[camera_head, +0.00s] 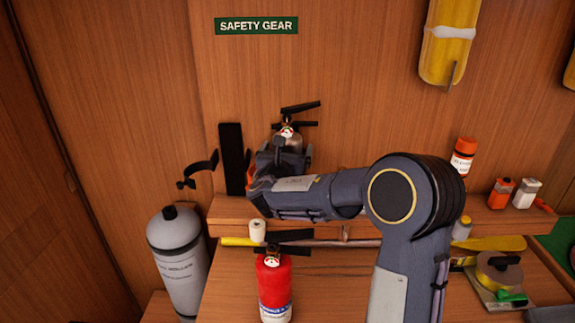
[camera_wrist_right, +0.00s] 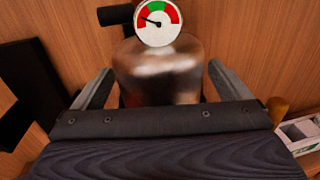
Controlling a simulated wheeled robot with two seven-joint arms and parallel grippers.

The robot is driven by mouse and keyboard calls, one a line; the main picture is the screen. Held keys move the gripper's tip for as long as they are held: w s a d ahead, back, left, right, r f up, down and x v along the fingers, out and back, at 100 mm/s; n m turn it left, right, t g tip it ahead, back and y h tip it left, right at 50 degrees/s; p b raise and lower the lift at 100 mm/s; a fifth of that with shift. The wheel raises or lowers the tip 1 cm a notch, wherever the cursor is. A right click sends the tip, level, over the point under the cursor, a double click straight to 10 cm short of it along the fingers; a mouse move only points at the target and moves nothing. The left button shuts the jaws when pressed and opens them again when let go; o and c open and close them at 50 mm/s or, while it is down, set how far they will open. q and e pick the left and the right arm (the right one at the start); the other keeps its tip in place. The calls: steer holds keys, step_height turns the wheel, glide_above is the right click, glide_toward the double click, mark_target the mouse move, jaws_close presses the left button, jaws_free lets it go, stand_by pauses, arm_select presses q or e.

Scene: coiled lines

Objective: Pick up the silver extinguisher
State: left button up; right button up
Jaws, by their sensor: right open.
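The silver extinguisher (camera_head: 289,143) is upright against the wooden wall, above the back ledge, with a black handle and a round gauge at its top. My right gripper (camera_head: 283,160) is in front of it and hides its lower body. In the right wrist view the shiny silver body (camera_wrist_right: 158,72) shows between the two open fingers, one on each side. Whether the fingers touch it I cannot tell. Its base is hidden. My left gripper is not in view.
A red extinguisher (camera_head: 274,285) stands in front, below my right forearm. A large grey cylinder (camera_head: 180,265) stands at the left. A white roll (camera_head: 257,231) is near the ledge (camera_head: 225,209).

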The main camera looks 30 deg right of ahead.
steer(key=shift+w+d, duration=0.2)
steer(key=shift+w, duration=0.05)
steer(key=shift+c, duration=0.5)
steer(key=c, duration=1.9)
steer(key=shift+r, duration=0.25)
jaws_close()
